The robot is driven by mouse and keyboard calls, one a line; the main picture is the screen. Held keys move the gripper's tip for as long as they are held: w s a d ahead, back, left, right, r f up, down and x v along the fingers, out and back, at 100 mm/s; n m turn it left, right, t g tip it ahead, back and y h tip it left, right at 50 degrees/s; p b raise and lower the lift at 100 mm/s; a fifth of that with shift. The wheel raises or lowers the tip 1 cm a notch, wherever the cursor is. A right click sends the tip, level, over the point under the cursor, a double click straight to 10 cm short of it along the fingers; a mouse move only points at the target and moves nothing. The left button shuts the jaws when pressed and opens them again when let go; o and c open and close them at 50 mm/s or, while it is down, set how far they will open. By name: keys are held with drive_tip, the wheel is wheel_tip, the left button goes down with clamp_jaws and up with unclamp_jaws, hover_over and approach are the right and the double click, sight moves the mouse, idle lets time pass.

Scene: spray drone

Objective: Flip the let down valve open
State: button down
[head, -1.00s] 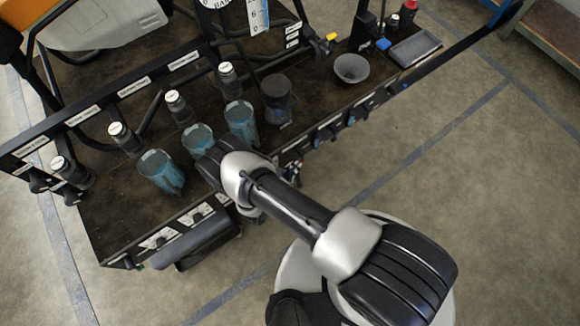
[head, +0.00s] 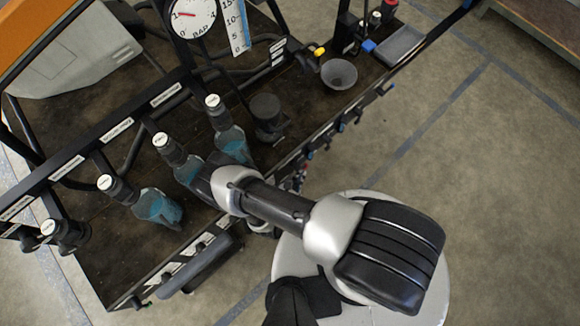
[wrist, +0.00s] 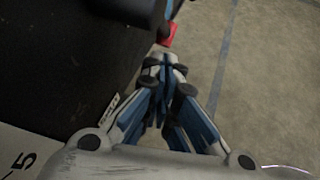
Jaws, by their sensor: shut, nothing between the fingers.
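My gripper (wrist: 165,68) shows in the wrist view with its fingers together and nothing between them. A small red part (wrist: 168,34), perhaps a handle, lies just beyond the fingertips; I cannot tell whether they touch it. In the head view my arm hides the gripper at the bench's front edge. Small valve handles (head: 341,125) line that front edge, and a yellow handle (head: 319,52) stands at the back right. The labels are too small to read, so I cannot tell which one is the let down valve.
The dark bench (head: 85,245) carries several blue-tinted bottles (head: 157,207), a dark cup (head: 267,115), a grey funnel (head: 339,74) and a grey tray (head: 400,46). A round gauge (head: 192,16) stands behind. The floor (head: 490,190) to the right is clear.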

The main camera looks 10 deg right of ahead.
drive_tip(key=w+d+r+n+t+h+b, duration=0.1)
drive_tip(key=w+d+r+t+h+b, duration=0.1)
drive_tip(key=w+d+t+h, duration=0.1)
drive_tip(key=shift+d+r, duration=0.3)
drive_tip(key=shift+d, duration=0.6)
drive_tip(key=shift+w, duration=0.1)
idle(0.5)
drive_tip(key=v, duration=1.2)
idle(0.5)
